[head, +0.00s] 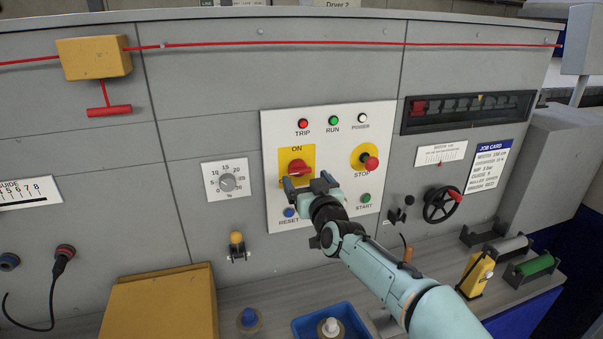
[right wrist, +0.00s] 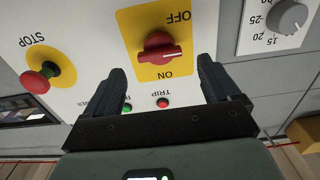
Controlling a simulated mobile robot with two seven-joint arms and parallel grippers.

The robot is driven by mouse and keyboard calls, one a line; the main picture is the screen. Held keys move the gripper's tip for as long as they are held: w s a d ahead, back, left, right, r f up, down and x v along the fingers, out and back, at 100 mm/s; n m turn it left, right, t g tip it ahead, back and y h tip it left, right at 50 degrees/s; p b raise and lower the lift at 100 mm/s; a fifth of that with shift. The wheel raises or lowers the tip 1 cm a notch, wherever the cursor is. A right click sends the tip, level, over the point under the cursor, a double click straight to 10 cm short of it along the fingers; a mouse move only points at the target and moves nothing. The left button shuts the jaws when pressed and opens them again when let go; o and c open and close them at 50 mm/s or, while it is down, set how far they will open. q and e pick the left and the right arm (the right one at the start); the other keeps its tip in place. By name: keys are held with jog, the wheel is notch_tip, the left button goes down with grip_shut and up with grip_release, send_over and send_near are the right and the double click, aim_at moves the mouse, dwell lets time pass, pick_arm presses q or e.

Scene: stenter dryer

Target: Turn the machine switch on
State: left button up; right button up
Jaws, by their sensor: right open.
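The machine switch (head: 297,168) is a red rotary knob on a yellow plate, set in a white control panel (head: 279,131). In the head view ON is printed above it. The right wrist view is upside down, with the switch (right wrist: 158,48) between OFF at the top and ON at the bottom; its bar lies roughly sideways. My right gripper (head: 306,185) is open just in front of and below the knob. In the right wrist view its fingertips (right wrist: 161,72) stand either side of the switch, apart from it. My left gripper is not in view.
A red STOP button (head: 371,163) is right of the switch. The blue RESET button (head: 289,212) and green START button (head: 366,198) sit below. A dial (head: 227,183) is to the left. TRIP, RUN and POWER lamps are above. A yellow box (head: 160,305) stands on the ledge.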

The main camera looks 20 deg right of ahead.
aim_at(301, 171)
jog(key=w+p, duration=0.1)
jog(key=w, duration=0.3)
jog(key=shift+r, duration=0.2)
jog(key=shift+w+f, duration=0.1)
jog(key=shift+w, duration=0.3)
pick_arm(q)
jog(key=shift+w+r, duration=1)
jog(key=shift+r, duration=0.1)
pick_arm(e)
jog(key=shift+s, duration=0.1)
jog(key=shift+c, duration=0.3)
jog(key=c, duration=1)
